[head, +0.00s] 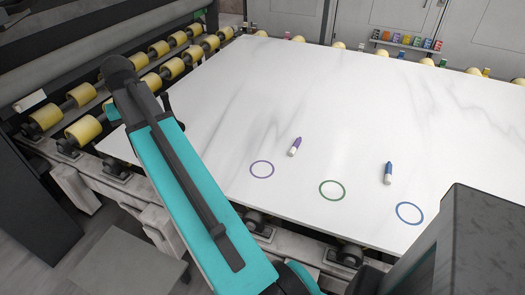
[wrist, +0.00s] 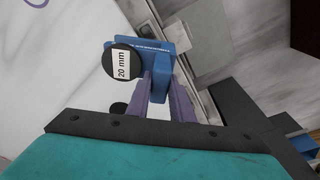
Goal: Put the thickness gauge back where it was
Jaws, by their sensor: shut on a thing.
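The thickness gauge (wrist: 167,40) is a blue piece with a black disc marked "20 mm", seen in the wrist view. My gripper (wrist: 162,82) is shut on it, with the purple-grey fingers at its lower part. The gauge is close to the edge of the white stone slab (wrist: 62,80); I cannot tell whether it touches the slab. The slab (head: 330,85) lies flat on the rollers.
A purple marker (head: 295,146) and a blue marker (head: 388,173) lie on the slab. Purple (head: 262,161), green (head: 332,181) and blue (head: 409,204) drawn rings are near its front edge. Yellow rollers (head: 82,130) line the left side. A rack of coloured items (head: 407,40) is at the back.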

